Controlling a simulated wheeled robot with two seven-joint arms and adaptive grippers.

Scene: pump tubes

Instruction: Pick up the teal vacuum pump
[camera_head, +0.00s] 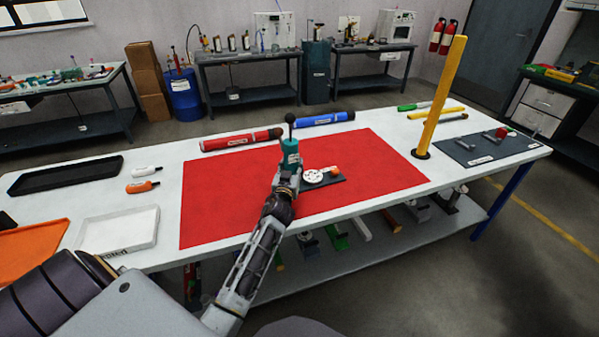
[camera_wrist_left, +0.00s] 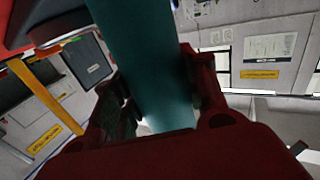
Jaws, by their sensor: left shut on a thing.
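The teal vacuum pump (camera_head: 290,147) has a dark top with a black ball knob and stands upright above the red mat (camera_head: 222,205) in the head view. My left gripper (camera_head: 288,172) is shut on it from the near side. In the left wrist view the teal body (camera_wrist_left: 148,60) runs between the two fingers of my left gripper (camera_wrist_left: 160,110). The pump's lower part is hidden behind my gripper in the head view, so I cannot tell whether it touches the mat. My right gripper is not in view.
A dark plate with a white round part (camera_head: 313,176) lies right of the pump. Red (camera_head: 240,140) and blue (camera_head: 322,119) tubes lie behind the mat. A yellow post (camera_head: 441,95) stands at right. A white tray (camera_head: 118,230) is at left.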

